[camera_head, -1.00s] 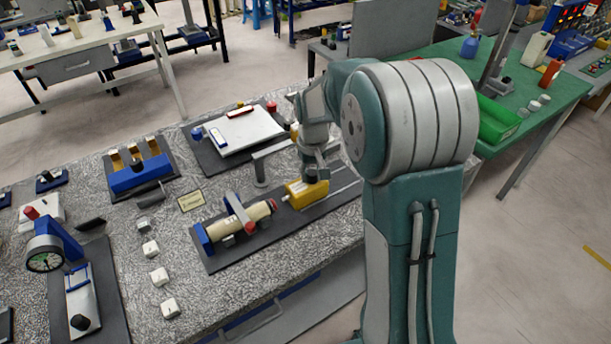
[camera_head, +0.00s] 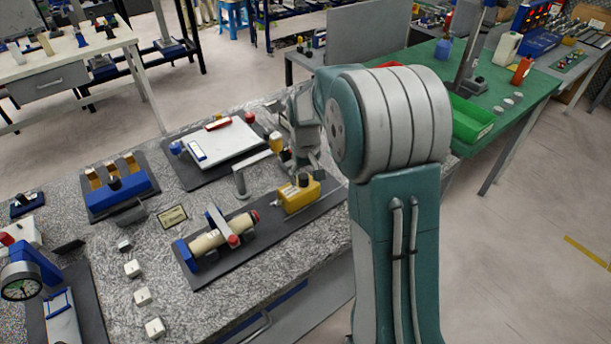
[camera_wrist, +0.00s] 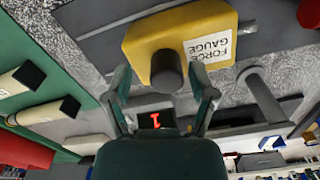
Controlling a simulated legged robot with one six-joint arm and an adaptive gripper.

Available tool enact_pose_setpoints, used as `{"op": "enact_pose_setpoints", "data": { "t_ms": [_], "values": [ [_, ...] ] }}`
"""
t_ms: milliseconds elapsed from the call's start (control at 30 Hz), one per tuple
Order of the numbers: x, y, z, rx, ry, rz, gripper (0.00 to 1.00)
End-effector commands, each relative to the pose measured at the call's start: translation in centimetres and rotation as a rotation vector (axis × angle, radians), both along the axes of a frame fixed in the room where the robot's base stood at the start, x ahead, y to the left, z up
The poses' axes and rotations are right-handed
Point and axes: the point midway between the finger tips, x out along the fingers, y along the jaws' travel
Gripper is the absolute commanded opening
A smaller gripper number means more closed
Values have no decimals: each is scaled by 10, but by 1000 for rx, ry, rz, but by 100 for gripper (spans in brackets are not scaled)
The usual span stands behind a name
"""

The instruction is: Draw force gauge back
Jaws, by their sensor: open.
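The force gauge is a yellow block (camera_head: 299,196) with a dark upright knob, on the right part of a dark base plate (camera_head: 270,228). A gap separates it from the cream cylinder (camera_head: 214,239) on the same plate. In the wrist view, the gauge (camera_wrist: 215,22) carries a white "FORCE GAUGE" label, and its knob (camera_wrist: 167,72) appears between my spread fingertips. My gripper (camera_wrist: 165,88) is open and appears clear of the knob. In the head view, my wrist is just behind the gauge, and the fingertips are hard to make out.
A grey bent post (camera_head: 241,182) stands close behind the plate. A white board (camera_head: 225,143) on a dark mat lies farther back. A blue fixture (camera_head: 118,194) and several small white blocks are at left. A green bin (camera_head: 468,120) sits on the table at right.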

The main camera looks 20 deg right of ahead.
Motion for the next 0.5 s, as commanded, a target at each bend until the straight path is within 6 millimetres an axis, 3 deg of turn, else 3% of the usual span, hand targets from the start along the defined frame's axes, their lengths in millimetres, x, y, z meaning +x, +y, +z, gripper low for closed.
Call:
{"op": "enact_pose_setpoints", "data": {
  "t_ms": [167,500],
  "values": [
    [1,0,21,0,-5,0,73],
    [2,-3,91,0,-4,-1,73]
  ]
}}
